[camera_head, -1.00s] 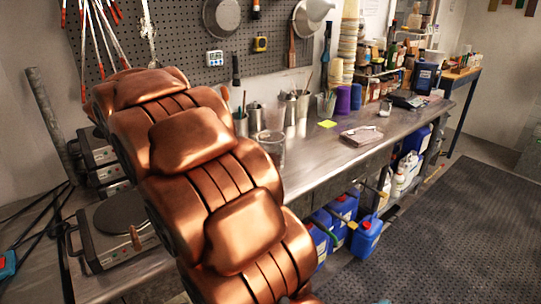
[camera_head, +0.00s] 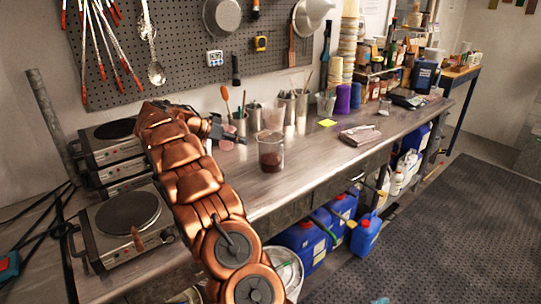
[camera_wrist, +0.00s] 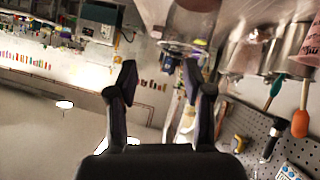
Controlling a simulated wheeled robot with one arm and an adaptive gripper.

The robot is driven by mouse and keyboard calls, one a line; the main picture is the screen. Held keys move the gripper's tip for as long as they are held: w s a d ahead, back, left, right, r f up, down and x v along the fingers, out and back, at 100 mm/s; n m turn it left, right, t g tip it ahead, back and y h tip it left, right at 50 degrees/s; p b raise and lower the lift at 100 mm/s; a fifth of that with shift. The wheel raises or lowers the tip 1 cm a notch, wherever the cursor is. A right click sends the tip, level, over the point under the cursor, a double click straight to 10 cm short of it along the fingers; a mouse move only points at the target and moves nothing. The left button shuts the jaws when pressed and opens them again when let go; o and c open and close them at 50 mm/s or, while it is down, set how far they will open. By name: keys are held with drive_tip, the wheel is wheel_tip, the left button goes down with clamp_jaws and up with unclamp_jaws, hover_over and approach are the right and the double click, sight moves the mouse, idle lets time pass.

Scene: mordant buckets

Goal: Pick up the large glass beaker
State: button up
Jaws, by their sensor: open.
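The large glass beaker (camera_head: 271,155) stands upright on the steel bench near its front edge, with dark reddish-brown contents. My gripper (camera_head: 232,134) is to its left over the bench, open and apart from it. In the wrist view my two dark fingers (camera_wrist: 160,85) are spread with nothing between them. A glass vessel (camera_wrist: 186,28) with reddish contents is at the top of that rolled view, beyond the fingertips; I cannot tell for sure that it is the same beaker. A pinkish vessel (camera_head: 227,144) is partly hidden beside my gripper.
Metal canisters (camera_head: 254,117) with utensils stand behind the beaker. Hot plates (camera_head: 128,214) are at the left. A yellow note (camera_head: 327,123) and a folded cloth (camera_head: 359,135) lie to the right. Blue jugs (camera_head: 305,241) stand under the bench. Bench just right of the beaker is clear.

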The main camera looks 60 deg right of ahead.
drive_tip(key=d+f+m+g+h, duration=0.1)
drive_tip(key=d+f+m, duration=0.1)
drive_tip(key=d+m, duration=0.3)
drive_tip(key=p, duration=0.2)
approach(281, 143)
drive_tip(key=d+f, duration=0.1)
drive_tip(key=d, duration=0.2)
drive_tip(key=shift+g, duration=0.4)
drive_tip(key=p+x, duration=0.1)
drive_tip(key=x, duration=0.2)
drive_tip(key=p+x, duration=0.1)
drive_tip(key=x, duration=0.2)
drive_tip(key=shift+s+a+f+p, duration=0.15)
drive_tip(key=shift+f+p, duration=0.1)
drive_tip(key=shift+p, duration=0.1)
drive_tip(key=shift+s+d+f, duration=0.2)
drive_tip(key=shift+d+f, duration=0.05)
drive_tip(key=shift+d, duration=0.05)
drive_tip(key=shift+c, duration=0.2)
clamp_jaws()
